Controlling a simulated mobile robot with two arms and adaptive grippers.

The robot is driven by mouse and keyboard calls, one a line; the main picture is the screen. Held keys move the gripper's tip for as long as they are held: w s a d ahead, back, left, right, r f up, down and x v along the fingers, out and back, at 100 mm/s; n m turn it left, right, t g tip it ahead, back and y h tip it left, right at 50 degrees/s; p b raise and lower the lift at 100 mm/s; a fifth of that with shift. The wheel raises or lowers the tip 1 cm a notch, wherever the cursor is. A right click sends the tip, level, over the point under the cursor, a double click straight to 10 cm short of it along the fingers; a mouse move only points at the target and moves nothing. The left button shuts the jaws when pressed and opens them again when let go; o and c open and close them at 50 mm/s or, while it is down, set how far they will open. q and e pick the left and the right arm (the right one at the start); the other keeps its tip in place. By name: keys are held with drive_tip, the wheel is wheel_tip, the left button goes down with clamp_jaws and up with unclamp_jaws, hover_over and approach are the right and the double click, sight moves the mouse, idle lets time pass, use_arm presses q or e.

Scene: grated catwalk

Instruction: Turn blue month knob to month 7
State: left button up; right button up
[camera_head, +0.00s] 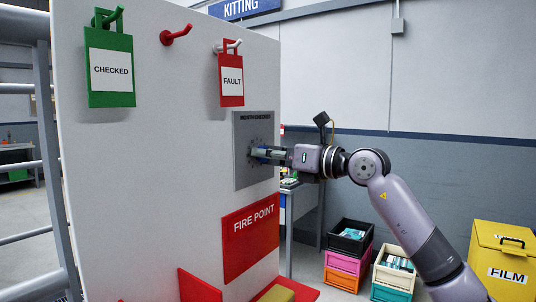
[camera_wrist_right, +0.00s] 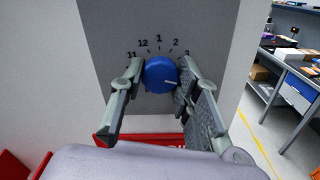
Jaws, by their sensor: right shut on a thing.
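The blue month knob (camera_wrist_right: 160,72) sits on a grey dial plate (camera_head: 246,164) headed "MONTH CHECKED" on the white board. My right gripper (camera_wrist_right: 160,82) reaches the plate from the right in the head view and is shut around the knob, one finger on each side. In the right wrist view the numbers 11, 12, 1, 2 and 3 show around the knob's top. The other numbers are hidden by the fingers and knob. A white mark on the knob points right and slightly down, past the 3. My left gripper is out of view.
A green CHECKED tag (camera_head: 109,70) and a red FAULT tag (camera_head: 231,78) hang on hooks above. A red FIRE POINT sign (camera_head: 251,236) is below the plate. Stacked crates (camera_head: 348,255) and a yellow FILM box (camera_head: 503,262) stand at the right.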

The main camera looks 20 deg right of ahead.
drive_tip(key=shift+f+m+p, duration=0.15)
drive_tip(key=shift+m+p, duration=1.45)
drive_tip(key=shift+m, duration=5.7)
drive_tip(key=o, duration=1.2)
drive_tip(key=shift+c, duration=0.2)
